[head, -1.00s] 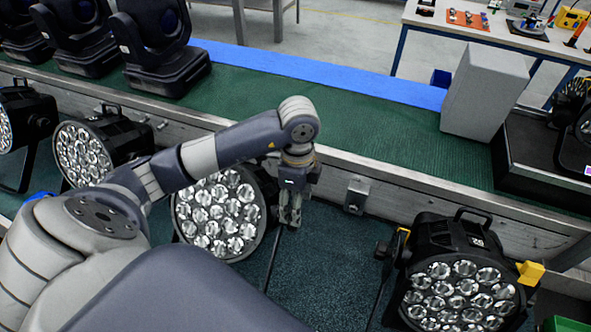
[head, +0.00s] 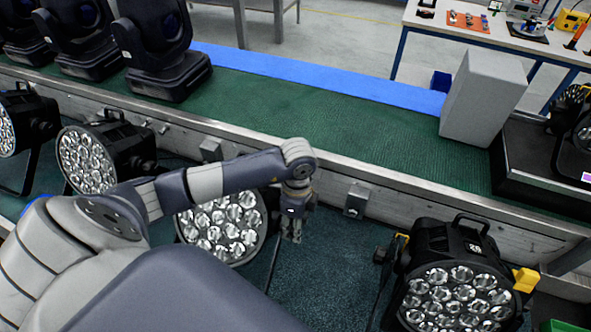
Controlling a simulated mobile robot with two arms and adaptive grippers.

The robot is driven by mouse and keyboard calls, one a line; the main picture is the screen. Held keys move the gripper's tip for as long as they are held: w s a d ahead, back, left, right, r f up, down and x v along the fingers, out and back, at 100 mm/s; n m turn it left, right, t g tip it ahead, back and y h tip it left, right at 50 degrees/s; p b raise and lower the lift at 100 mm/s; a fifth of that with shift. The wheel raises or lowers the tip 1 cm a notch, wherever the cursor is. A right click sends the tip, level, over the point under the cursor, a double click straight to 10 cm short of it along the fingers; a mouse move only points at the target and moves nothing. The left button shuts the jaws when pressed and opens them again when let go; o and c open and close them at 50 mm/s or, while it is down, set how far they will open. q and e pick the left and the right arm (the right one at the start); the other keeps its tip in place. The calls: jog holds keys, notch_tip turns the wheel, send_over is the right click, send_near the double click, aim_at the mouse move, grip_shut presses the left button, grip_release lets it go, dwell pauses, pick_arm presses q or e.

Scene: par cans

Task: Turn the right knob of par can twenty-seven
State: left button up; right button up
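A par can (head: 222,222) with a round face of several lenses stands in the middle of the lower belt, partly covered by my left arm. No number shows on it. My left gripper (head: 291,229) points down just beside its right side. The fingers are small and look close together; I cannot tell whether they hold or touch anything. The can's right knob is not distinguishable behind the gripper. Another par can (head: 461,297) at the right carries a label that looks like 28, with a black knob (head: 381,254) on its left and a yellow part (head: 526,280) on its right. My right gripper is out of view.
More par cans (head: 88,160) stand at the left. A metal rail (head: 400,203) with a small bracket (head: 356,198) runs behind the cans. Beyond it is a green belt (head: 330,122) with moving heads (head: 165,50) and a grey box (head: 482,97). Floor between the two nearer cans is mostly clear.

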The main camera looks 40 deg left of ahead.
pick_arm(q)
jog(key=shift+w+g, duration=0.1)
jog(key=shift+g, duration=0.2)
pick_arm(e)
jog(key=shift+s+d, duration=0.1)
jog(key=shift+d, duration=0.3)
pick_arm(q)
jog(key=shift+w+g+h, duration=0.25)
jog(key=shift+g+h, duration=0.05)
jog(key=shift+g, duration=0.5)
jog(key=g, duration=0.1)
jog(key=g+b, duration=0.1)
jog(key=g+h, duration=0.1)
jog(key=shift+w+a+f+g+b, duration=0.1)
jog(key=shift+w+f+g+b, duration=0.05)
jog(key=shift+w+g+b, duration=0.2)
jog(key=shift+g+h, duration=0.3)
jog(key=shift+g, duration=0.85)
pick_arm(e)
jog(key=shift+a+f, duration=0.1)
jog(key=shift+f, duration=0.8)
pick_arm(q)
jog(key=shift+f+g+h, duration=0.1)
jog(key=shift+g+h, duration=0.2)
jog(key=shift+g, duration=0.1)
